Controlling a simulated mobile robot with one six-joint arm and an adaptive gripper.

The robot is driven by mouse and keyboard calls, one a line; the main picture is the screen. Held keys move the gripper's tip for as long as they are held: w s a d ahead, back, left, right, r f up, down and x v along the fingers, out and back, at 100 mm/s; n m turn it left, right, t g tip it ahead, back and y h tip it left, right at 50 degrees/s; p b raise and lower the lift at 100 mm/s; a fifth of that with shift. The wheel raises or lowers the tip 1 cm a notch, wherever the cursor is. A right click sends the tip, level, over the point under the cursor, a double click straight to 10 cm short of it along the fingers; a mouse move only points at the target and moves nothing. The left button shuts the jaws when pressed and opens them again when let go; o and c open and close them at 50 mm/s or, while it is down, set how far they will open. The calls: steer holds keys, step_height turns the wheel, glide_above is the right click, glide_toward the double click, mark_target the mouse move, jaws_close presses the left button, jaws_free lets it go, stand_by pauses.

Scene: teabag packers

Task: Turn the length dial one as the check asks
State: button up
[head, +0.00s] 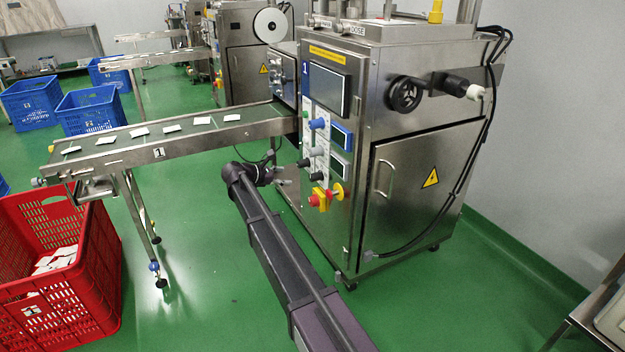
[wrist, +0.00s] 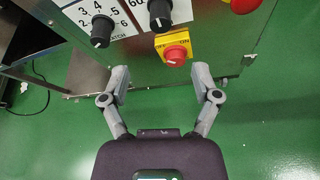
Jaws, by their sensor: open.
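The control panel of machine 1 (head: 325,150) carries a blue knob (head: 318,123), a grey knob (head: 309,152) and black knobs (head: 317,176). Their labels are too small in the head view to tell which is the length dial. In the wrist view, a black knob (wrist: 101,30) has a numbered scale and a partly hidden word ending in "ATCH". Another black knob (wrist: 160,13) is cut off by the top edge. My gripper (wrist: 160,82) is open and empty, below these knobs and apart from them. In the head view it is left of the panel's lower part.
A red-and-yellow OFF/ON switch (wrist: 174,52) lies just beyond my fingers, and a red button (wrist: 242,4) is at upper right. The conveyor (head: 170,140) with teabags runs left from the machine. A red crate (head: 100,270) stands at lower left. Green floor lies between.

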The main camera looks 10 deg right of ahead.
mark_target(310, 177)
steer(key=b+x, duration=0.4)
steer(key=x, duration=0.8)
steer(key=shift+d+f, duration=0.1)
steer(key=shift+d, duration=0.15)
steer(key=shift+w+d, duration=0.1)
jaws_close()
